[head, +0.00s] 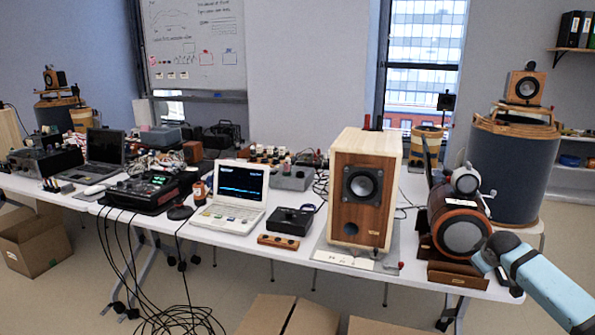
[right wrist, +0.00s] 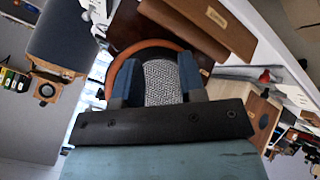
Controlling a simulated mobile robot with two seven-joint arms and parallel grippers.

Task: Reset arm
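My right gripper (head: 485,262) comes in from the right in the head view, beside the lower right of a round dark speaker (head: 462,232) with a grey front. In the right wrist view its two blue fingers (right wrist: 156,78) are spread apart, with the speaker's grey mesh face (right wrist: 162,84) and orange rim showing between and behind them. Nothing is clearly held; whether a finger touches the speaker I cannot tell. My left gripper is in neither view.
The white table (head: 225,238) carries a wooden box speaker (head: 362,190), a white laptop (head: 233,195), a black mixer (head: 150,190) and a small black box (head: 291,221). A large dark blue cylinder (head: 512,172) stands behind the round speaker. Cables and cardboard boxes (head: 35,243) are on the floor.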

